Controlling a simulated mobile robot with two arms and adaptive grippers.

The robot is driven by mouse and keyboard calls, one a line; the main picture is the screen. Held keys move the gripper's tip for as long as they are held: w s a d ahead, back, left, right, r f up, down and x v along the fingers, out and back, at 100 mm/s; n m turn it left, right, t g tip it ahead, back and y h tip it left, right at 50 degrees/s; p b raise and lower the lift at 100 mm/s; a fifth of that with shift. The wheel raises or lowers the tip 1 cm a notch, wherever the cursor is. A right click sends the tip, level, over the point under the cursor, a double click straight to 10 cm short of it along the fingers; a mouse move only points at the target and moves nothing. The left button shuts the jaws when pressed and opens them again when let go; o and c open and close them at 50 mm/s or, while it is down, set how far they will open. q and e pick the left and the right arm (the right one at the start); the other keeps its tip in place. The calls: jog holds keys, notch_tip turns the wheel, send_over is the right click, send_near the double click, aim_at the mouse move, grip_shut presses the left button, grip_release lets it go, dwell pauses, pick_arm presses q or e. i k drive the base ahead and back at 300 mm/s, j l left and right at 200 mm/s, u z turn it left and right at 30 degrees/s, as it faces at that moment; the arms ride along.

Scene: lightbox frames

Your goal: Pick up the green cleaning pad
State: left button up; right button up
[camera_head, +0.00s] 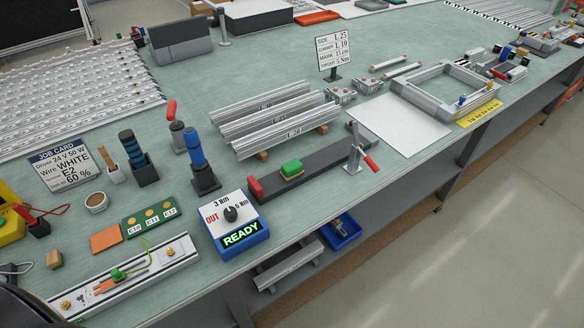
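Neither gripper shows in the head view. A dark rounded shape at the bottom left corner is cut off by the frame, and I cannot tell what it is.
A blue box reading READY (240,235) stands in front of the bar's left end. Upright tools in dark holders (203,175) stand to the left. Aluminium profiles (270,115) lie behind the bar. A white sheet (402,124) lies to the right. The bench's front edge is close.

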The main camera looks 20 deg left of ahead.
aim_at(294, 168)
jog(key=u, duration=3.6)
jog(key=z, duration=3)
jog(key=l+u, duration=0.1)
jog(key=u, duration=0.3)
jog(key=l+u, duration=0.1)
jog(key=u, duration=0.35)
jog(key=i+l+u, duration=0.1)
jog(key=u, duration=0.3)
jog(key=l+u, duration=0.1)
jog(key=u, duration=0.3)
jog(key=l+u, duration=0.1)
jog(key=u, duration=0.35)
jog(key=k+l+u, duration=0.45)
jog(key=l, duration=0.25)
jog(key=k+l+u, duration=0.45)
jog(key=l, duration=0.15)
jog(key=k+l+u, duration=0.45)
